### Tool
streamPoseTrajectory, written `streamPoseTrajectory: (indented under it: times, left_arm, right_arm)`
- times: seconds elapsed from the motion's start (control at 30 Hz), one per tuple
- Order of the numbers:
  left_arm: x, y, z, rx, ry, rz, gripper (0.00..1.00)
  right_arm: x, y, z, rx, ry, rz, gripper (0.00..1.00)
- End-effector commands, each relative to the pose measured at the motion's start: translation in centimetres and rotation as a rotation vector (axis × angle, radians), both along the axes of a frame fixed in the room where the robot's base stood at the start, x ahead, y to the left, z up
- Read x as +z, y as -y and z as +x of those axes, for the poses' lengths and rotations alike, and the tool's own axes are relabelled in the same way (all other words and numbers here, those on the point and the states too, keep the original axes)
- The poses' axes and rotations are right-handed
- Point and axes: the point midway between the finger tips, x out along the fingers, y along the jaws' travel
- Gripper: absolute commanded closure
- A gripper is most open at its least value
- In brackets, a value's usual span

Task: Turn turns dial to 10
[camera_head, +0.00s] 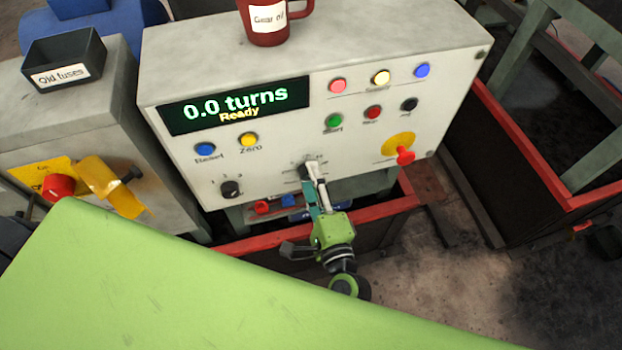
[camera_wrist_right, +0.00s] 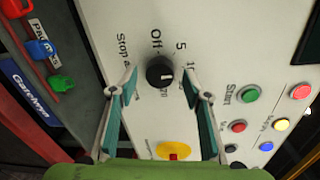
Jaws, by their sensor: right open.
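The turns dial is a small black knob (camera_head: 306,171) low on the grey control panel, partly covered by my right gripper in the head view. In the right wrist view the dial (camera_wrist_right: 160,71) shows fully, with the labels Off, 5, 10 and 20 around it and "Stop a…" at its left. I cannot tell where its pointer stands. My right gripper (camera_head: 316,193) is open in front of the dial. In the right wrist view its teal-padded fingers (camera_wrist_right: 160,82) are spread on both sides of the knob, with nothing held. My left gripper is out of view.
The panel display (camera_head: 237,106) reads 0.0 turns, Ready. A green Start button (camera_head: 334,121) and a red emergency knob (camera_head: 405,156) are right of the dial; another black selector (camera_head: 230,189) is at its left. A red mug (camera_head: 266,25) stands on top.

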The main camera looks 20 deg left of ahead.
Motion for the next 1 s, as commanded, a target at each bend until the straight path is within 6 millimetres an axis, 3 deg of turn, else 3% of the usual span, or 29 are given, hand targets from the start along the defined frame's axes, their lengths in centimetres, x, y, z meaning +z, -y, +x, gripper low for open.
streamPoseTrajectory:
  times: [0.5, 0.7, 1.0]
  left_arm:
    - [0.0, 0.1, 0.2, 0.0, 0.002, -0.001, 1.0]
    - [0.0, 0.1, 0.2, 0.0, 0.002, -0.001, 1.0]
    - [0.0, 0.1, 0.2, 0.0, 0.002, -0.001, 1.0]
  right_arm:
    - [0.4, 5.5, -8.2, 0.002, -0.003, -0.003, 0.56]
    - [0.6, 6.3, -9.5, 0.001, -0.002, 0.0, 0.56]
    - [0.7, 6.4, -9.6, 0.0, -0.001, 0.0, 0.56]
